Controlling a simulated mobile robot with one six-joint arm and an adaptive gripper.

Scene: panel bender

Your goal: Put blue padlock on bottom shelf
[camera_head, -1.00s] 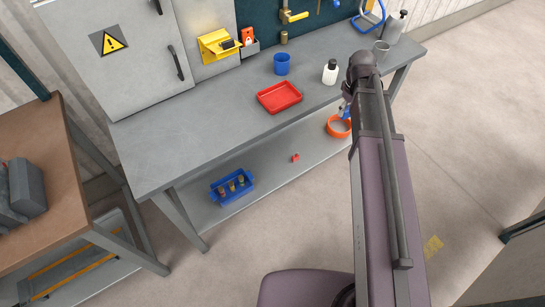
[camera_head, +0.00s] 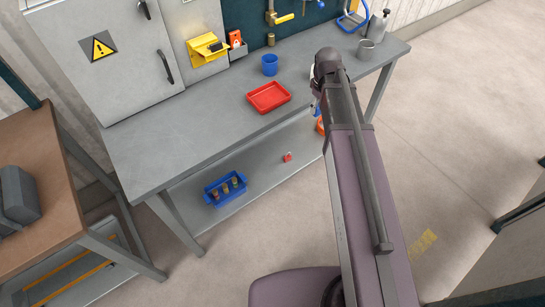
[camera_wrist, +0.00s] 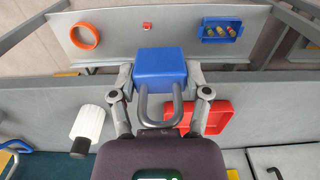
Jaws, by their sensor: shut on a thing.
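The blue padlock (camera_wrist: 160,64) is between the fingers of my gripper (camera_wrist: 160,76) in the wrist view, with its grey shackle toward my palm. My gripper is shut on its body. In the head view only a sliver of the padlock (camera_head: 317,110) shows beside my arm, near the bench's front edge; my arm hides most of the gripper. The bottom shelf (camera_head: 262,178) is the grey board under the workbench. In the wrist view the shelf (camera_wrist: 118,38) lies beyond the padlock, and the padlock appears apart from it.
The shelf holds a blue bin (camera_head: 225,189) with several small parts, a small red object (camera_head: 287,157) and an orange ring (camera_wrist: 85,36). Bare shelf lies between them. A red tray (camera_head: 268,97), blue cup (camera_head: 270,64) and white bottle (camera_wrist: 88,122) stand on the bench top (camera_head: 180,135).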

